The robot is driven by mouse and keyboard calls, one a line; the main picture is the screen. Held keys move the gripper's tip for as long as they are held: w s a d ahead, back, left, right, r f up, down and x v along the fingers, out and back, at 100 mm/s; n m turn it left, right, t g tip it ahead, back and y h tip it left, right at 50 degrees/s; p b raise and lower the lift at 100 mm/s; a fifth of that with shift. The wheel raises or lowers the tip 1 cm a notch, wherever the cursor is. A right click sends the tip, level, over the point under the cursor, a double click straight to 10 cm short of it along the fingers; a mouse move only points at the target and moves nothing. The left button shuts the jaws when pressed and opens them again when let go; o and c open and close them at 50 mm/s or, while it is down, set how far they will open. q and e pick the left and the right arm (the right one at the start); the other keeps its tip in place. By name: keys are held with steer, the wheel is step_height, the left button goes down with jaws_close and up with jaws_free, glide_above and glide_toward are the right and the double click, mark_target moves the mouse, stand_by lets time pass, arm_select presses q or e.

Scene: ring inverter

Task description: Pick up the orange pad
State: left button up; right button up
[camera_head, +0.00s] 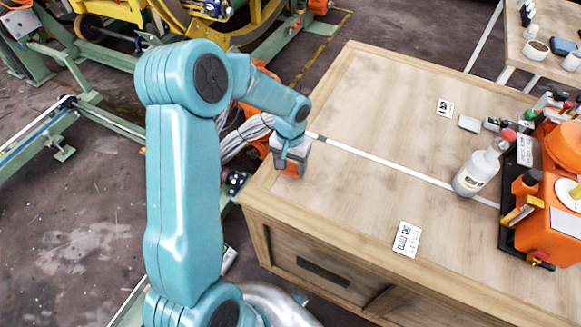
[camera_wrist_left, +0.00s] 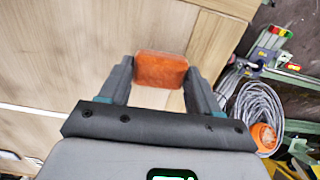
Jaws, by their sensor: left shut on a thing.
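The orange pad (camera_wrist_left: 160,70) is a small, rounded rectangular block, seen in the left wrist view between the two fingers of my left gripper (camera_wrist_left: 160,92). The gripper is shut on it. In the head view my left gripper (camera_head: 291,160) is above the left edge of the wooden table (camera_head: 345,110), and a bit of the orange pad (camera_head: 288,171) shows under it. I cannot tell whether the pad touches the tabletop. My right gripper is in neither view.
A white bottle (camera_head: 476,172) and an orange container (camera_head: 548,215) with tools stand at the table's right side. Two printed cards (camera_head: 407,239) lie on the table. Its middle is mostly clear. Grey hoses (camera_wrist_left: 255,105) and orange machinery are beside its left edge.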

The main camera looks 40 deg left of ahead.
mark_target(290, 167)
arm_select(q)
step_height(290, 167, up, 18)
steer(key=p, duration=0.1)
steer(key=shift+f, duration=0.1)
steer(key=o, duration=0.3)
steer(key=shift+c, duration=1.1)
steer(key=shift+s, duration=0.15)
